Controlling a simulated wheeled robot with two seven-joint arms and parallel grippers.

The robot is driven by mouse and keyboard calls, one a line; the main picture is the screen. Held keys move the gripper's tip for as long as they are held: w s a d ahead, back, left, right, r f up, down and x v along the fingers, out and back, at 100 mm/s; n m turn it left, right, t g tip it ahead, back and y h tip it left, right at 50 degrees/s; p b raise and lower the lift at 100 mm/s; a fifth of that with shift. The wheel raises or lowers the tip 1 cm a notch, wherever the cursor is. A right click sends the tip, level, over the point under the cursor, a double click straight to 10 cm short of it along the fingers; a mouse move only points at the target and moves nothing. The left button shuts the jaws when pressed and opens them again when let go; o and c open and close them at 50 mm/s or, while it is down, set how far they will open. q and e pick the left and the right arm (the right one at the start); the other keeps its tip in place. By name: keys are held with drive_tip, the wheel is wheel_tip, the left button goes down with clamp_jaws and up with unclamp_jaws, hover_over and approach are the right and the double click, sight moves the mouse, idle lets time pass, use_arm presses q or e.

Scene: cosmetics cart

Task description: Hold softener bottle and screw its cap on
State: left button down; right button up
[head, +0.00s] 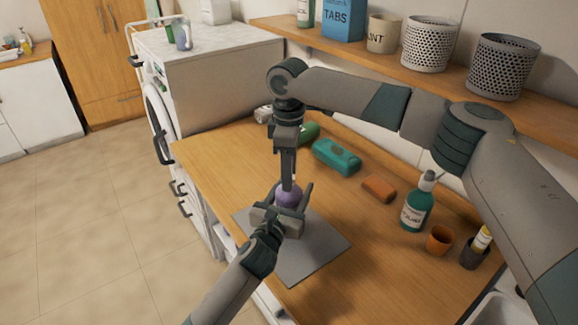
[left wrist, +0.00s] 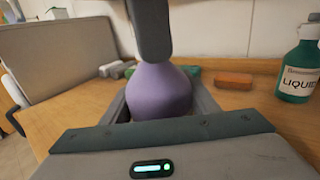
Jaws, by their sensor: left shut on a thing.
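The purple softener bottle (head: 289,197) stands upright on the grey mat (head: 318,252); its rounded upper body also shows in the left wrist view (left wrist: 158,92). My left gripper (head: 285,206) is shut on the bottle, with a finger along each side. My right gripper (head: 288,181) points straight down from above, its tip at the bottle's top. In the left wrist view its dark finger (left wrist: 150,30) covers the bottle's neck. I cannot make out the cap; the right gripper hides that area. Whether the right gripper is open or shut does not show.
On the wooden counter lie a teal case (head: 336,157) and an orange block (head: 379,188). A green liquid bottle (head: 417,205), an orange cup (head: 438,240) and a dark cup (head: 473,254) stand at right. The washing machine (head: 205,75) is behind left. The front right counter is clear.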

clamp_jaws()
drive_tip(key=shift+o, duration=0.8)
unclamp_jaws()
wheel_tip(320, 180, up, 12)
